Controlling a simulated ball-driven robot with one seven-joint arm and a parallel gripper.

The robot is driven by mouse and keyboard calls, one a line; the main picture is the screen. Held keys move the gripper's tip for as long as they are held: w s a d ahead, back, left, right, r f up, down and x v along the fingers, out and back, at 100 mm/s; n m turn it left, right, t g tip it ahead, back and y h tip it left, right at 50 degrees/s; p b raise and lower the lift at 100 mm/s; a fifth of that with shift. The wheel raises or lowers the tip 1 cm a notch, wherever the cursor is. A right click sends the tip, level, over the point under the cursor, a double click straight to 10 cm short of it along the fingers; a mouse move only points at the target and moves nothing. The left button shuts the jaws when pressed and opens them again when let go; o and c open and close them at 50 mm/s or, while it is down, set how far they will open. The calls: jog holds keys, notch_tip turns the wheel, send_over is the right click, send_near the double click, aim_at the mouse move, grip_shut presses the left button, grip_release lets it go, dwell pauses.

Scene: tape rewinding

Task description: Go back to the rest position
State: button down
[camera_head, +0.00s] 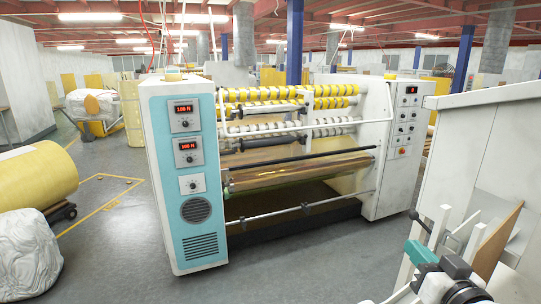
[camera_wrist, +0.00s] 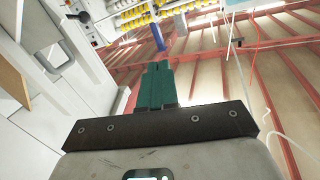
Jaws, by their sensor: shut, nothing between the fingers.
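My gripper (camera_wrist: 157,72) points up the wrist view, its two green fingers pressed together with nothing between them. The green fingers of my gripper (camera_head: 418,252) also show at the lower right of the head view, in front of a white panel and apart from the machine. The tape rewinding machine (camera_head: 181,219) stands upright in the middle of the head view. It has a light blue front panel with red displays and carries rows of yellow and white rolls (camera_head: 290,93). In the wrist view the rolls (camera_wrist: 138,20) show at the top, tilted.
A white panel (camera_head: 485,140) stands close on the right beside my arm. A large yellow roll (camera_head: 40,178) and a plastic-wrapped bundle (camera_head: 28,255) lie on the left. Grey floor (camera_head: 115,240) is open between them and the machine. Red ceiling beams (camera_wrist: 215,75) fill much of the wrist view.

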jog(key=s+a+f+g+b, duration=0.1)
jog(key=s+f+g+b, duration=0.4)
jog(key=s+f, duration=1.2)
jog(key=s+a+f+g+b, duration=0.1)
jog(key=s+f+g+b, duration=0.4)
jog(key=s+f+g, duration=0.6)
jog(key=s+f, duration=0.3)
jog(key=f, duration=0.4)
jog(key=s+f, duration=0.3)
jog(key=f, duration=0.4)
jog(key=shift+s+n+h, duration=0.15)
jog(key=shift+n+h, duration=0.25)
